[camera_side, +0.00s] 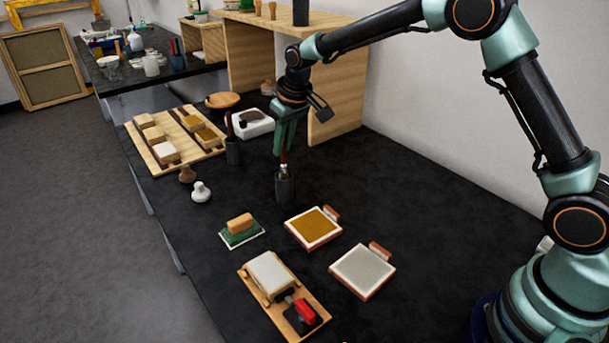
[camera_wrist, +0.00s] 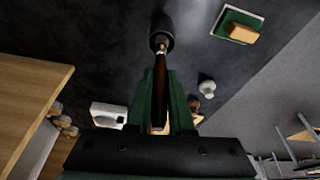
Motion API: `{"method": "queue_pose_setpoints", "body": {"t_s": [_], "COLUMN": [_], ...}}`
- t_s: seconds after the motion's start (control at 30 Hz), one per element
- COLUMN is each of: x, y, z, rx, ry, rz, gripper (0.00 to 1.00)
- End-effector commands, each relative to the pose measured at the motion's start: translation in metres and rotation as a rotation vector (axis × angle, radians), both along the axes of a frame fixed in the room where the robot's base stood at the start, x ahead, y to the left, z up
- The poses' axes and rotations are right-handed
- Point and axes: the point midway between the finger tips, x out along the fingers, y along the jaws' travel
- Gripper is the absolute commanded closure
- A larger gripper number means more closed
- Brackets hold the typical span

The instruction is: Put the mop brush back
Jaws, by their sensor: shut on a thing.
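My gripper (camera_side: 285,148) points straight down over the black worktop and is shut on the brush (camera_side: 284,158), a slim dark-brown handle with a pale metal collar. The brush handle also shows between the green fingers in the wrist view (camera_wrist: 159,85). The brush hangs about upright, its lower end at the mouth of a dark cylindrical cup (camera_side: 285,190). The cup also shows in the wrist view (camera_wrist: 167,41). The bristles are hidden; I cannot tell how deep they sit in the cup.
A second dark cup (camera_side: 233,154) with a brown handle stands at left, by a white square dish (camera_side: 264,126). A wooden board (camera_side: 153,155) with blocks lies further left. Gold (camera_side: 314,228) and grey (camera_side: 362,270) square pads lie in front. A wooden shelf (camera_side: 335,100) rises behind.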

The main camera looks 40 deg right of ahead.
Motion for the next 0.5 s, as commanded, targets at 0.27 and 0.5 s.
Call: {"method": "queue_pose_setpoints", "body": {"t_s": [0.27, 0.5], "x": [-0.001, 0.000], "y": [0.000, 0.000], "z": [-0.027, -0.052], "rx": [0.000, 0.000], "ry": [0.003, 0.000], "rz": [0.000, 0.000], "gripper": [1.00, 1.00]}}
